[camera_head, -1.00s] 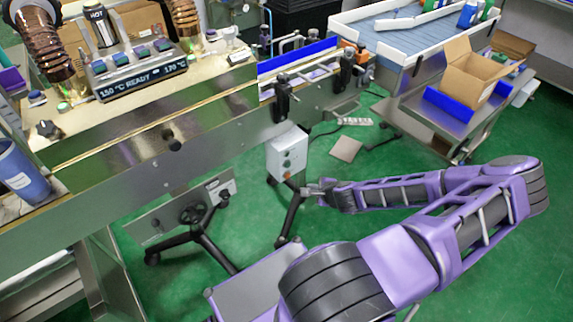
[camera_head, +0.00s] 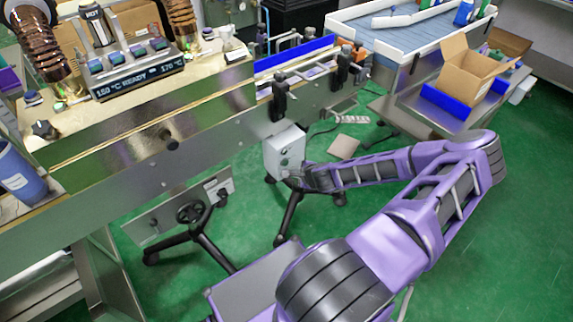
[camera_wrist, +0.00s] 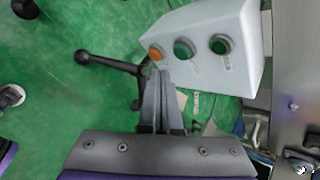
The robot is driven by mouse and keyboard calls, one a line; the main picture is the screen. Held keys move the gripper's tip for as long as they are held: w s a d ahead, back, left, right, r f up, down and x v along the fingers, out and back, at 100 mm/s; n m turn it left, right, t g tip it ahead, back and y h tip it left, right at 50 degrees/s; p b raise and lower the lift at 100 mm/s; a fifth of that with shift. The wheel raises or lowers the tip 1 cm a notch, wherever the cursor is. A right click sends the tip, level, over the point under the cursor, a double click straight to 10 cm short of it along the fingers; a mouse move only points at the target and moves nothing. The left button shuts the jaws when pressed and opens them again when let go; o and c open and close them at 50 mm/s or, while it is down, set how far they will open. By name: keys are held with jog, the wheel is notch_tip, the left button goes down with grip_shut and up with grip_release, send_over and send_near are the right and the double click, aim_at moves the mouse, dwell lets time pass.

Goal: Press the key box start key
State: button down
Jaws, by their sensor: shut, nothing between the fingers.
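The key box (camera_head: 283,146) is a white-grey box beside the metal machine frame. In the wrist view the box (camera_wrist: 205,50) shows a row of three round keys: an orange key (camera_wrist: 155,54), a green key (camera_wrist: 184,48) and a darker key (camera_wrist: 221,44). Small labels by the keys are too small to read, so I cannot tell which is the start key. My gripper (camera_wrist: 160,70) is shut and empty, its tips at the orange key's edge; I cannot tell whether they touch. In the head view my gripper (camera_head: 298,177) is at the box's lower front, hiding the lower keys.
The metal conveyor machine (camera_head: 160,155) runs along the left and behind the box. A black-legged stand (camera_head: 290,215) is below the box. A side table (camera_head: 425,118) with an open carton (camera_head: 460,72) stands at back right. Green floor (camera_head: 510,250) is clear at right.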

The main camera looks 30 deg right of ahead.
aim_at(286, 163)
jog(key=shift+w, duration=0.8)
jog(key=shift+w+a, duration=0.1)
dwell(1.4)
jog(key=shift+w, duration=0.3)
